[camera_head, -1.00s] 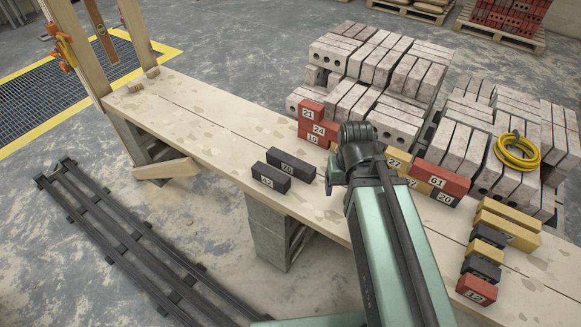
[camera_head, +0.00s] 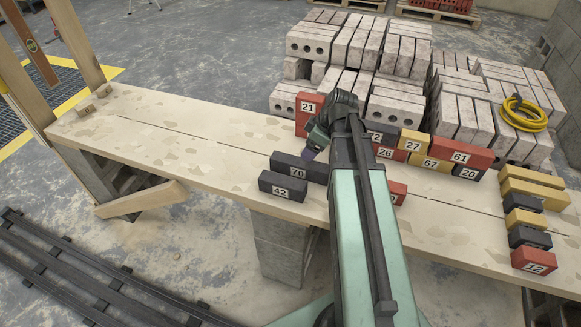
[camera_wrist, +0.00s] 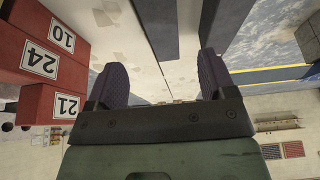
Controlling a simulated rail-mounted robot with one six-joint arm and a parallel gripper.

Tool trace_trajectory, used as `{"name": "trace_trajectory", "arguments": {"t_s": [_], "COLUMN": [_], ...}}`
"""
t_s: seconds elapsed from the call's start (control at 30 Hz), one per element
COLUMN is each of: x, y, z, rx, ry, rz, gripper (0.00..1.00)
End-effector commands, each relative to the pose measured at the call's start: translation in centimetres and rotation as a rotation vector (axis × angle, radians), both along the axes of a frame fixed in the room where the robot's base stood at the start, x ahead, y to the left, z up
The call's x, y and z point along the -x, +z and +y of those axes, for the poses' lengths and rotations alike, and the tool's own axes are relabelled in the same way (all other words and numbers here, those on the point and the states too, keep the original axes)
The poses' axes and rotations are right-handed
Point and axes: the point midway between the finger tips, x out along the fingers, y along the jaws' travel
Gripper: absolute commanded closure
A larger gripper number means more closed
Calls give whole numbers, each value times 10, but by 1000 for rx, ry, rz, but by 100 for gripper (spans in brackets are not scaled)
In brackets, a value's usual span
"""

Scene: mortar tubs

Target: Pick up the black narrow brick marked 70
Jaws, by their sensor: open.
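The black narrow brick marked 70 (camera_head: 291,168) lies on the plank bench, just behind the black brick marked 42 (camera_head: 283,187), with a small gap between them. My gripper (camera_head: 311,152) is tilted down above the right end of the 70 brick and partly hides that end. In the wrist view my gripper (camera_wrist: 161,84) has its two dark fingers wide apart with nothing between them. Two dark bricks show at the top of that view; the left one, probably the 70 brick (camera_wrist: 155,25), lies beyond the fingers. Their labels do not show there.
A red brick stack (camera_head: 307,108) stands close behind my gripper, its 21 label showing; it also fills the left of the wrist view (camera_wrist: 38,75). More red, yellow and black bricks (camera_head: 450,150) stand to the right. The bench's left part (camera_head: 150,120) is clear.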

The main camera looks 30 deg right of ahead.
Motion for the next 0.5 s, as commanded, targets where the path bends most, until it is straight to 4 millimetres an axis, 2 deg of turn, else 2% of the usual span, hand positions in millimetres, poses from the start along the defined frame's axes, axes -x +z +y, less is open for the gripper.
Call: {"name": "trace_trajectory", "arguments": {"t_s": [0.13, 0.33, 0.5], "x": [-3, -14, -16], "y": [-15, -54, -55], "z": [3, 13, 16], "rx": [1, 0, 0], "ry": [0, -1, -2], "rz": [1, 1, 1], "gripper": [23, 23, 23]}}
